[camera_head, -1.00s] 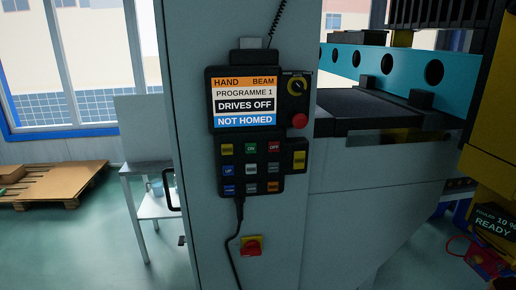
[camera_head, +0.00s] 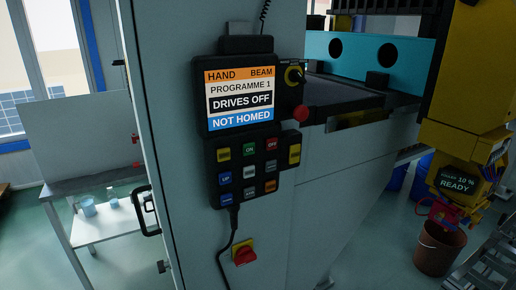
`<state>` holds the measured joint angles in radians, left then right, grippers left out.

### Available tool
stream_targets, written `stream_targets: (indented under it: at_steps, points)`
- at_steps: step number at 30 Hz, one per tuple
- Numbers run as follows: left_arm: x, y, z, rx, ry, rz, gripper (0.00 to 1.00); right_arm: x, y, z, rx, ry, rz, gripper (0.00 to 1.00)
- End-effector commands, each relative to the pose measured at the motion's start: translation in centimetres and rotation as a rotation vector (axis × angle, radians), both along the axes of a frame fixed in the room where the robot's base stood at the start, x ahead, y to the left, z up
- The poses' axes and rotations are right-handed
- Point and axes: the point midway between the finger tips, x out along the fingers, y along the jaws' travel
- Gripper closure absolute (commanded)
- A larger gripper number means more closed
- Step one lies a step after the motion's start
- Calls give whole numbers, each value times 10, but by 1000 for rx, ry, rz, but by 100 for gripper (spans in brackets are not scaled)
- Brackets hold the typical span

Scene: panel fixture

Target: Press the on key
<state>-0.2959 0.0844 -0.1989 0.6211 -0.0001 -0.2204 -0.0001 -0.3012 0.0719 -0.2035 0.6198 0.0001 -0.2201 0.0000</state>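The green on key (camera_head: 249,149) is in the top row of the key block on the hand panel (camera_head: 198,110). A yellow key (camera_head: 223,154) is on its left and the red off key (camera_head: 271,144) on its right. The panel's screen (camera_head: 240,98) reads HAND, BEAM, PROGRAMME 1, DRIVES OFF, NOT HOMED. The panel hangs on the front of a grey cabinet. Neither of my grippers is in view.
A red stop button (camera_head: 301,113) and a rotary switch (camera_head: 294,75) sit right of the screen. A red-and-yellow switch (camera_head: 244,252) is below. A door handle (camera_head: 147,212) sticks out left. A bucket (camera_head: 438,249) stands on the floor at right.

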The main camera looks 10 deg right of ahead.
Motion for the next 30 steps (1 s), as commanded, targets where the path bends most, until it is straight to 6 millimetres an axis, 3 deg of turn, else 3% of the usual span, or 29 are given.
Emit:
stream_targets:
  at_steps: [5,12,20,30]
  points:
    - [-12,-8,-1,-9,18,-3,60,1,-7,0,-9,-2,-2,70]
    - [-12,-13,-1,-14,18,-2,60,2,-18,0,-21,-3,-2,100]
    - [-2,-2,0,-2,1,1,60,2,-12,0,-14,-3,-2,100]
    - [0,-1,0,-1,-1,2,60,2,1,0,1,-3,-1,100]
